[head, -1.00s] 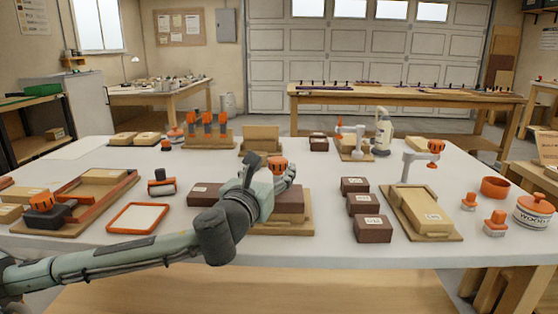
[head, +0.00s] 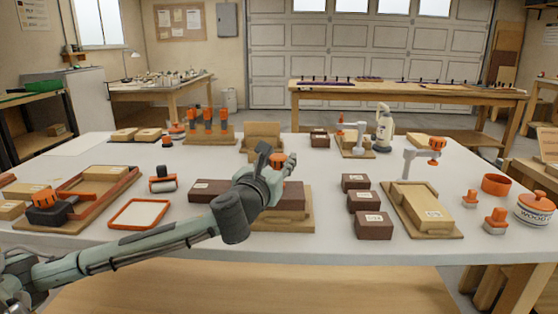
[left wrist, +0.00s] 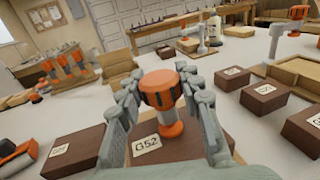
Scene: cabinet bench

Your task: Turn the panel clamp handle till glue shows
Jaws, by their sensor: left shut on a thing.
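The panel clamp's orange handle (left wrist: 160,90) with a dark band stands upright over a brown block labelled G52 (left wrist: 150,148) in the left wrist view. My left gripper (left wrist: 160,94) has a finger on each side of the handle and is shut on it. In the head view, the left gripper (head: 274,170) hides most of the clamp, and only the orange top of the handle (head: 277,159) shows. The brown block (head: 292,196) lies on a wooden board (head: 300,222). I see no glue along the block; part of it is behind my arm. My right gripper is out of view.
Brown blocks (head: 363,202) stand in a row to the right. Another clamp (head: 408,160) stands over a pale panel further right. A white tray with an orange rim (head: 139,214) and a roller (head: 163,181) lie to the left. The front table strip is mostly clear.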

